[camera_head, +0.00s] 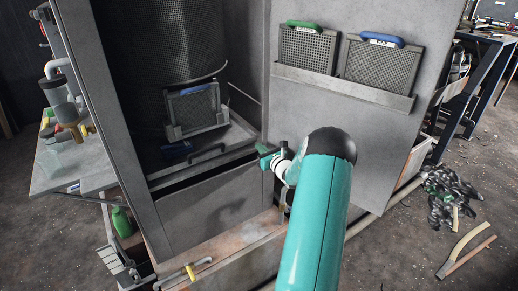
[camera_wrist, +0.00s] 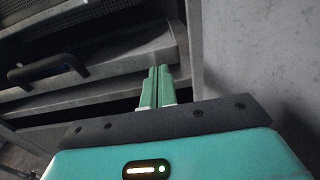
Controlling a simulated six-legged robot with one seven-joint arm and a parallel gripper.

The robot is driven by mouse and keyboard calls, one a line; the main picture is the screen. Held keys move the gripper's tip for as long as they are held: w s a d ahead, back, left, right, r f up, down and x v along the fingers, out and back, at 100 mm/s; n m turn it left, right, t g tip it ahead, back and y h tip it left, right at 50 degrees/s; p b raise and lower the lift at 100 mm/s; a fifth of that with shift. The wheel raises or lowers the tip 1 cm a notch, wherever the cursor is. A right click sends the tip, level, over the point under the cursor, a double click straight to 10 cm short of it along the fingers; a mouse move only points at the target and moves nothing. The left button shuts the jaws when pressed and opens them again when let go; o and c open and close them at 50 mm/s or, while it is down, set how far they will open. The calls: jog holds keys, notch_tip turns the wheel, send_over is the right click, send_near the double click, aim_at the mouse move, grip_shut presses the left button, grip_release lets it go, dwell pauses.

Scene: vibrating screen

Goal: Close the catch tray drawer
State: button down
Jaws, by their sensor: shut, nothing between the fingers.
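A grey drawer front with a black bar handle (camera_head: 207,153) sits low in the open grey cabinet, below a small framed screen. A dark gap lies between it and the plain lower front panel (camera_head: 210,205). I cannot tell exactly how far the drawer stands out. My gripper (camera_head: 268,156) is shut and empty at the right edge of the cabinet opening. In the wrist view, the handle (camera_wrist: 45,66) is to the left of my closed green fingers (camera_wrist: 158,71). The fingertips are in front of the drawer's right end; whether they touch it is unclear.
The grey cabinet wall (camera_wrist: 245,50) rises close on the right of my fingers. The open door panel holds a green-handled screen (camera_head: 307,47) and a blue-handled screen (camera_head: 380,62). A blue-handled framed screen (camera_head: 195,105) stands inside the cabinet. A side table (camera_head: 70,165) is at the left.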

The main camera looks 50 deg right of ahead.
jog(key=v, duration=0.9)
jog(key=shift+s, duration=0.45)
